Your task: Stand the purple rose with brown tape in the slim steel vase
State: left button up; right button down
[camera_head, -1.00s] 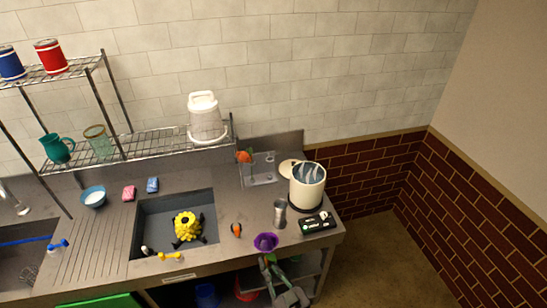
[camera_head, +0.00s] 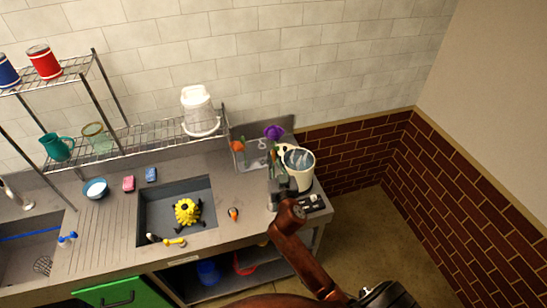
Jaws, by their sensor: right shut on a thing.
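The purple rose (camera_head: 274,132) is held head up above the right end of the counter, in front of the wall. My right gripper (camera_head: 279,168) is shut on its stem below the bloom. Any brown tape is too small or covered to make out. The slim steel vase is hidden or blended in behind my gripper and arm, left of the cream bucket. I cannot tell whether the stem's lower end is in or above the vase. My left gripper is out of view.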

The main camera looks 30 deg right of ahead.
jog(key=shift+f, duration=0.25)
jog(key=shift+f+b, duration=0.2)
jog(key=shift+b, duration=0.15)
jog(key=shift+f+b, duration=0.8)
jog(key=shift+f, duration=0.1)
notch_tip(320, 180, down, 4)
jog(key=b, duration=0.4)
jog(key=shift+f, duration=0.25)
pick_arm(q)
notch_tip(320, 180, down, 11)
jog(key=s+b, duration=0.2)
jog(key=b, duration=0.2)
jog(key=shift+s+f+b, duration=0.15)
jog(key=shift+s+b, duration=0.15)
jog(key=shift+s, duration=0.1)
pick_arm(e)
jog(key=shift+f, duration=2.65)
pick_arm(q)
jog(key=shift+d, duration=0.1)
